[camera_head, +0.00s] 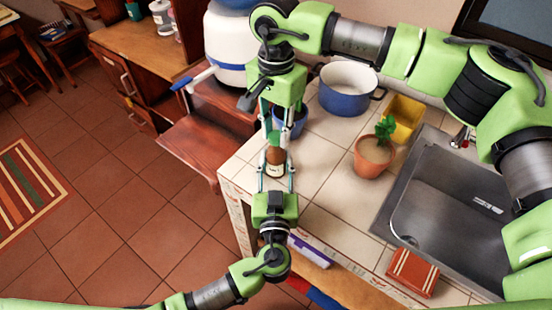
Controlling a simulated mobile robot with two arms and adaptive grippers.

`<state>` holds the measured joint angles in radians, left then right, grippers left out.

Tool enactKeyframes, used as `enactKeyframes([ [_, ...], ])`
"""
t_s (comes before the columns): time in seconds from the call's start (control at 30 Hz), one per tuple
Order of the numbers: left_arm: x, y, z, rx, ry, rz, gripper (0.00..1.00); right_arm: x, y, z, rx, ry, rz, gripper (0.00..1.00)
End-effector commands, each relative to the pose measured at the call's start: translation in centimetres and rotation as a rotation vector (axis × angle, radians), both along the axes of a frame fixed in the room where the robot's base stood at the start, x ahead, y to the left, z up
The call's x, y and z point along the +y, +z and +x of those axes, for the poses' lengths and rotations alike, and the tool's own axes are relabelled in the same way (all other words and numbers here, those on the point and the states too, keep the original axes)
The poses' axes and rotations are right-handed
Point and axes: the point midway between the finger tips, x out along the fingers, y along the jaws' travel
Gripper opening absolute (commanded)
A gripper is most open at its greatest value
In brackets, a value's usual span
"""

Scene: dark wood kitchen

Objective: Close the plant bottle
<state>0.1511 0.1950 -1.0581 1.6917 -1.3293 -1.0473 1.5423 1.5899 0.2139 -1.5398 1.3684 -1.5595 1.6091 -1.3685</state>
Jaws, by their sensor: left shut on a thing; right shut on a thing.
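A small brown bottle (276,162) with a pale label stands upright near the left edge of the tiled counter. My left gripper (276,172) reaches in from below in the picture, its two fingers on either side of the bottle, shut on it. My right gripper (275,140) comes down from above, with its fingers shut around a small green top (274,137) at the bottle's neck. Whether the top is seated on the neck or just above it I cannot tell; the fingers partly hide it.
A potted plant (374,157), a yellow container (405,117), a blue-and-white pot (348,92) and a blue flowerpot (299,122) stand around the back. A sink (450,215) lies right, a red striped box (413,272) in front. Tiles right of the bottle are clear.

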Motion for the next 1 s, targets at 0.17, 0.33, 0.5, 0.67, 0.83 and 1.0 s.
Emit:
enactKeyframes([
  [0.17, 0.01, -0.03, 0.00, 0.001, 0.000, 0.000, 0.00, -0.04, -0.03, 0.00, -0.001, -0.359, -0.001, 0.00],
  [0.33, 0.02, -0.03, 0.00, 0.001, 0.000, 0.000, 0.00, -0.04, -0.04, 0.00, -0.002, -0.703, 0.000, 0.00],
  [0.5, 0.02, -0.03, 0.00, 0.001, 0.000, 0.000, 0.00, -0.01, -0.05, 0.00, -0.001, -1.047, 0.001, 0.00],
  [0.67, 0.02, -0.03, 0.00, 0.001, 0.000, 0.000, 0.00, 0.01, -0.06, -0.02, -0.001, -1.371, 0.001, 0.00],
  [0.83, 0.01, -0.03, -0.01, 0.001, 0.000, 0.000, 0.00, 0.04, -0.08, -0.02, 0.000, -1.715, 0.001, 0.00],
  [1.0, 0.01, -0.03, -0.01, 0.001, 0.000, 0.000, 0.00, 0.07, -0.11, -0.03, 0.000, -2.041, 0.001, 0.00],
])
